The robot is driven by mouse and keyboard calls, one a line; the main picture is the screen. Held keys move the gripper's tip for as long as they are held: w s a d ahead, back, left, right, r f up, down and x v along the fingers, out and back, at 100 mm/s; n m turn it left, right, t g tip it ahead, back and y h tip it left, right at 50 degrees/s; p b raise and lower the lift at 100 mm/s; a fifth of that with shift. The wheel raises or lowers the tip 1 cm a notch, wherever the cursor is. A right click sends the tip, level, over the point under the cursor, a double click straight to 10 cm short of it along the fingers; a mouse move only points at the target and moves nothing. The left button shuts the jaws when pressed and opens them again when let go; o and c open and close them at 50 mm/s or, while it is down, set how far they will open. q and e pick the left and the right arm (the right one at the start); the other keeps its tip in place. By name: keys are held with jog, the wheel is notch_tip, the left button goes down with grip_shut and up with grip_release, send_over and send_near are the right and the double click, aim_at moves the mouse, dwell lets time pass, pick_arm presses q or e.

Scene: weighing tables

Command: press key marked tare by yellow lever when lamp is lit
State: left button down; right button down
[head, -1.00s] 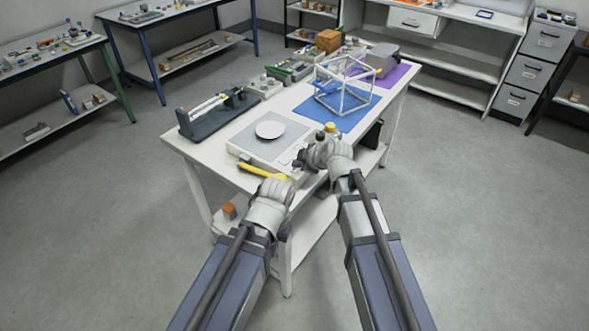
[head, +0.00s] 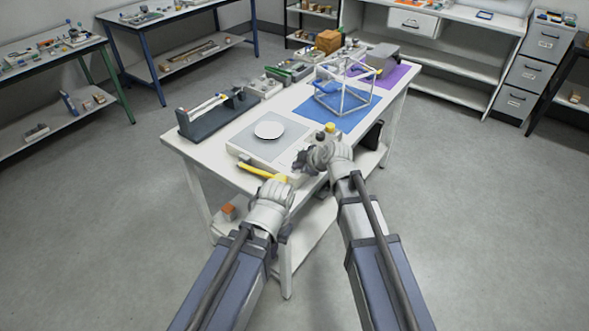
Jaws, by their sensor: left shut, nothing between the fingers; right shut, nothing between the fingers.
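The weighing device (head: 243,152) lies near the front of the white table, with a round white pan (head: 269,130) on top. The yellow lever (head: 258,171) lies along its front edge. My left gripper (head: 287,181) is shut at the lever's right end; I cannot tell whether it touches it. My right gripper (head: 301,166) is shut and empty over the device's front right part, just above my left gripper in the picture. It hides much of the area where small keys show. The tare marking and the lamp cannot be made out.
A yellow knob (head: 330,127) and a dark knob stand right of the device. A white wire-frame cube (head: 345,90) stands on a blue mat (head: 360,117) behind. A dark rack (head: 218,116) stands at the left edge. An orange block (head: 229,209) lies on the lower shelf.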

aim_at(297, 172)
jog(key=shift+r+p, duration=0.7)
jog(key=shift+r, duration=0.05)
jog(key=shift+r, duration=0.1)
notch_tip(297, 172, up, 5)
jog(key=p, duration=0.5)
dwell(0.6)
